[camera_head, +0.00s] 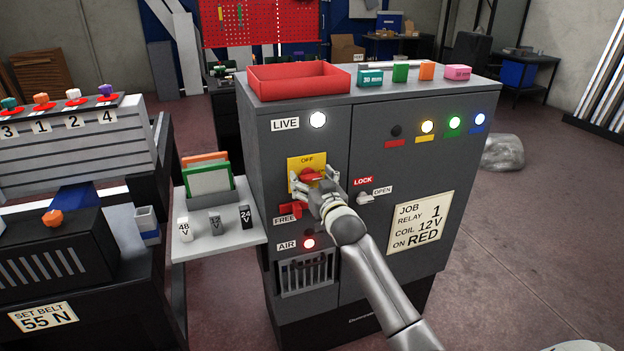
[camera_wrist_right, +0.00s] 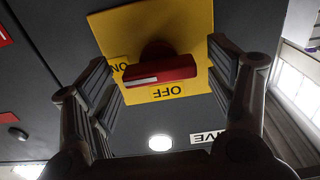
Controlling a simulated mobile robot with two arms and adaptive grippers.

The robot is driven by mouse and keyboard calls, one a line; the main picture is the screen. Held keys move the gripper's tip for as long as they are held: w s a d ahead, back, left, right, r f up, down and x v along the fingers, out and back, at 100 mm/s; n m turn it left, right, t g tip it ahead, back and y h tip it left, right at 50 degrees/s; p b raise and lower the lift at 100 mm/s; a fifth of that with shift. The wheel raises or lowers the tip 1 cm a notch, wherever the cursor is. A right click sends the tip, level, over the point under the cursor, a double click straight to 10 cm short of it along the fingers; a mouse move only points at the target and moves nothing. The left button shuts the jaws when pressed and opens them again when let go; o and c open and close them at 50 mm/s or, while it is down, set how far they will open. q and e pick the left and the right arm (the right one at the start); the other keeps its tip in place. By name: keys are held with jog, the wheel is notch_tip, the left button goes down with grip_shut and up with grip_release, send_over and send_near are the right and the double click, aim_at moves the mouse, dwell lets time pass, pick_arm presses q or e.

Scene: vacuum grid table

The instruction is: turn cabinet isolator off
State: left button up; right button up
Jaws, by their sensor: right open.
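The isolator is a yellow plate (camera_head: 306,161) marked OFF at its top, on the grey cabinet's left door. Its red handle (camera_head: 310,174) lies roughly level. The right wrist view shows the plate upside down, with the red handle (camera_wrist_right: 160,71) crosswise and its white mark toward the ON label (camera_wrist_right: 122,67). The OFF label (camera_wrist_right: 169,92) is to one side of the handle. My right gripper (camera_head: 314,182) is open in front of the plate, its fingers on either side of the handle, with gaps visible in the wrist view (camera_wrist_right: 163,85). My left gripper is out of view.
The LIVE lamp (camera_head: 318,120) glows white. The LOCK/OPEN knob (camera_head: 365,198) is right of my gripper. A side shelf (camera_head: 215,236) holds coil blocks; a red tray (camera_head: 298,82) is on top.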

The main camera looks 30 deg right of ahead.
jog(key=c, duration=1)
jog(key=shift+n, duration=0.3)
jog(key=n+p, duration=0.1)
jog(key=n, duration=0.2)
jog(key=n+p, duration=0.1)
jog(key=n, duration=0.4)
jog(key=n+p, duration=0.1)
jog(key=n, duration=0.3)
jog(key=shift+a+n, duration=0.1)
jog(key=shift+n, duration=0.2)
jog(key=n, duration=0.4)
jog(key=shift+f+n+p, duration=0.15)
jog(key=shift+n+p, duration=0.15)
jog(key=shift+n, duration=0.1)
